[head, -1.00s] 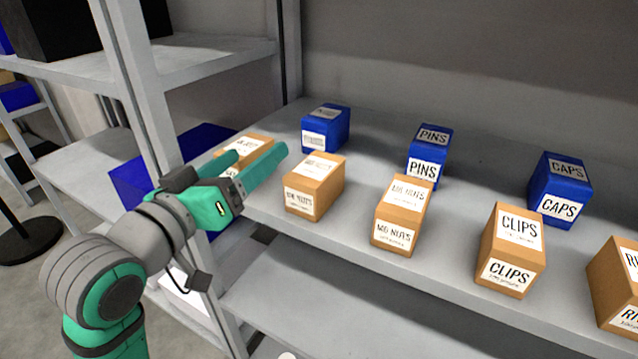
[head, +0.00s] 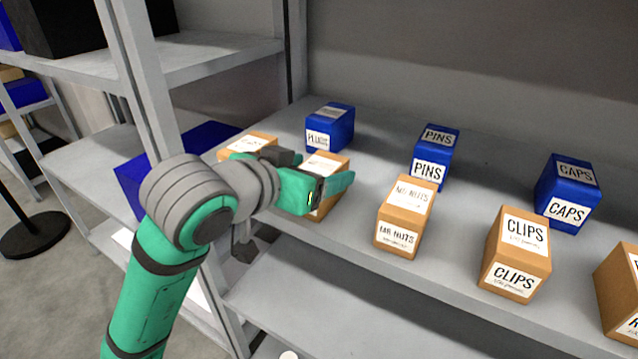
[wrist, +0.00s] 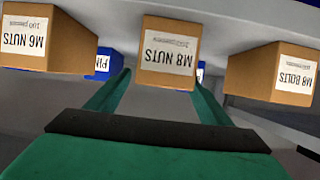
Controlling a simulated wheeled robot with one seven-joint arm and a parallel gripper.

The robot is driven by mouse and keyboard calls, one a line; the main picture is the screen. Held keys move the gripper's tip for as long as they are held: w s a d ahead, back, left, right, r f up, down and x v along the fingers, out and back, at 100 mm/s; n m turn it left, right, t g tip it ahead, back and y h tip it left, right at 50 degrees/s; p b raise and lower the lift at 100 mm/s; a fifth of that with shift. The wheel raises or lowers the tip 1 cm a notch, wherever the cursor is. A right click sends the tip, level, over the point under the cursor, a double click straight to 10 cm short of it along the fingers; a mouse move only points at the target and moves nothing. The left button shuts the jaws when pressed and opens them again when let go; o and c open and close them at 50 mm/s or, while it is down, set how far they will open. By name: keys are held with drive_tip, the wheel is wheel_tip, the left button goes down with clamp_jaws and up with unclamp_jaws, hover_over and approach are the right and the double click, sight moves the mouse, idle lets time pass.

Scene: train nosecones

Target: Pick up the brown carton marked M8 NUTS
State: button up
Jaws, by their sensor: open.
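The brown M8 NUTS carton (head: 328,161) stands near the front edge of the shelf, partly hidden behind my gripper (head: 338,182) in the head view. In the wrist view, the M8 NUTS carton (wrist: 168,53) appears upside down, centred between and beyond the two green fingers of my gripper (wrist: 162,80). The fingers are spread apart with nothing held between them. The wrist view does not clearly show how far the fingertips are from the carton's sides.
Brown M6 NUTS (head: 404,214) and M8 BOLTS (wrist: 272,72) cartons stand on either side. CLIPS (head: 515,254) is farther right. Blue cartons, including PINS (head: 433,157) and CAPS (head: 567,193), stand behind. A shelf upright (head: 150,95) rises at left.

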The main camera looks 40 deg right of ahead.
drive_tip(key=shift+x, duration=2.65)
drive_tip(key=shift+w+r, duration=0.15)
drive_tip(key=c, duration=1.5)
